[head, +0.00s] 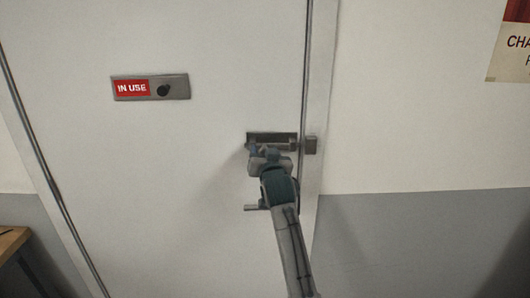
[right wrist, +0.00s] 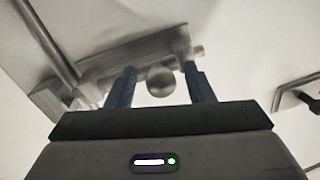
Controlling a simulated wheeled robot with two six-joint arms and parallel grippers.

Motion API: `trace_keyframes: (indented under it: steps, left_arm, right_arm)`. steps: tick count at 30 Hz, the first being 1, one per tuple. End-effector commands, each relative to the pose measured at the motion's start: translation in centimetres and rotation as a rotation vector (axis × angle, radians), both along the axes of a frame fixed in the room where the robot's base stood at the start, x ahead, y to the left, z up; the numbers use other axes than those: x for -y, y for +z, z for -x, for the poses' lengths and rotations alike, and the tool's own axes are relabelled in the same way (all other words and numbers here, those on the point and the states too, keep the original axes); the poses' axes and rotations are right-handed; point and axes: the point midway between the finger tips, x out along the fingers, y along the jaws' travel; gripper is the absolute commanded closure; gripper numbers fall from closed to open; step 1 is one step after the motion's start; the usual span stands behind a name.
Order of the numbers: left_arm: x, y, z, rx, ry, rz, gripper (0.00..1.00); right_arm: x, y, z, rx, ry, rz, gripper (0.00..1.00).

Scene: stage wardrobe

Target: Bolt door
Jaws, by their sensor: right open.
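A grey metal bolt (head: 272,137) is mounted near the right edge of the white door (head: 190,170). Its keeper (head: 310,145) sits on the frame just right of it. My right gripper (head: 262,153) is at the bolt and covers part of it. In the right wrist view the gripper (right wrist: 162,76) is open, with blue fingers either side of the bolt's round knob (right wrist: 160,82). The bolt plate (right wrist: 140,52) lies behind the knob, with the keeper (right wrist: 48,100) at left. I cannot tell whether the rod's end is inside the keeper. My left gripper is not in view.
A plate with a red IN USE sign (head: 131,87) and dark knob is on the door, upper left. A small metal handle (head: 256,208) is below the bolt. A wooden surface (head: 12,243) stands at lower left. A poster (head: 510,45) hangs at upper right.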

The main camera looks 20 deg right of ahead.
Motion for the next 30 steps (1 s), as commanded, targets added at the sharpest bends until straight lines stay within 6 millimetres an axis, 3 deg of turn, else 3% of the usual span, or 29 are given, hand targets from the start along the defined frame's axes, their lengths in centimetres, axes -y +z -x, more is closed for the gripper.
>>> trace_keyframes:
  steps: [2, 9, 14, 24, 30]
  left_arm:
    - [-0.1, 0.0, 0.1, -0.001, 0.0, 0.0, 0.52]
    - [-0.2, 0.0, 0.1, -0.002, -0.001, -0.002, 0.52]
    - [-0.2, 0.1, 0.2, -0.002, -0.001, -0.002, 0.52]
    - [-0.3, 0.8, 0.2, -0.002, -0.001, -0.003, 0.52]
    - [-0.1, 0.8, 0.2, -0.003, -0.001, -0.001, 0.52]
  right_arm:
    - [0.0, 0.0, 0.0, 0.0, 0.0, 0.0, 0.56]
    - [0.0, 0.0, 0.0, 0.0, 0.0, 0.0, 1.0]
    - [0.3, 0.0, 0.1, 0.0, -0.001, 0.001, 1.0]
    - [4.5, 0.1, 1.3, 0.0, -0.002, 0.003, 1.0]
    - [4.8, 0.0, 1.4, 0.0, -0.002, 0.002, 1.0]
